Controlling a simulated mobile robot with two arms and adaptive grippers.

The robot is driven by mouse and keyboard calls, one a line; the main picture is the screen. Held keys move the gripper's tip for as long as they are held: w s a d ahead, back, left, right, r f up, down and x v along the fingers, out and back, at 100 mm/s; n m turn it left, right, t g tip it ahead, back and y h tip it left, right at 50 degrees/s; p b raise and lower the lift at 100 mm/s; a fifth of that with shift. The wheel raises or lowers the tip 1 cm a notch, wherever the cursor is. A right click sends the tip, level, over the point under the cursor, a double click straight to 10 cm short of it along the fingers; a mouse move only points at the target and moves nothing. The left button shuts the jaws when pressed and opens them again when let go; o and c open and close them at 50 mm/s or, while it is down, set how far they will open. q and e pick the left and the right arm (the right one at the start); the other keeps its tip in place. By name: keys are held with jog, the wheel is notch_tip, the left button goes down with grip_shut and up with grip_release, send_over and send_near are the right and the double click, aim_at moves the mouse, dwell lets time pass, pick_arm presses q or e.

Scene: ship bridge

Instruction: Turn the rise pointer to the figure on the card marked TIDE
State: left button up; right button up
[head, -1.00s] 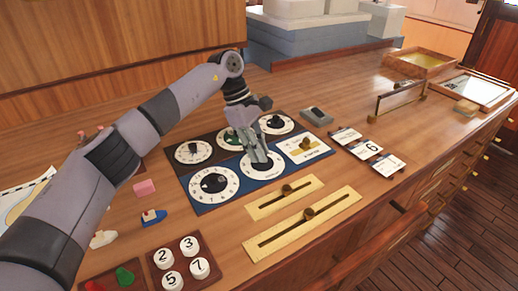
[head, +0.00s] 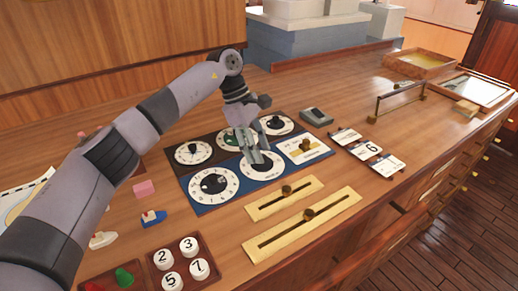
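The blue panel (head: 216,207) carries a white dial at left (head: 214,184) with a dark pointer, a middle dial (head: 275,173) with a dark knob, and a white plate with a brass slider (head: 304,148) at right. Their lettering is too small to read, so I cannot tell which pointer is rise. My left gripper (head: 258,158) is over the middle dial, fingers pointing down and apart around or just above its knob; contact is unclear. Three cards lie to the right: a far one (head: 344,136), a middle one (head: 368,150) showing 6, and a near one (head: 387,163). I cannot read TIDE. My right gripper is out of view.
A dark panel with several dials (head: 194,152) lies behind the blue one. Two brass slider plates (head: 284,197) (head: 303,223) lie in front. A tray of numbered white discs (head: 180,263) is at the front left. A grey box (head: 316,117) stands behind the cards.

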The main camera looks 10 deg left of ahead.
pick_arm(q)
jog(key=v, duration=1.1)
jog(key=shift+a+r, duration=0.2)
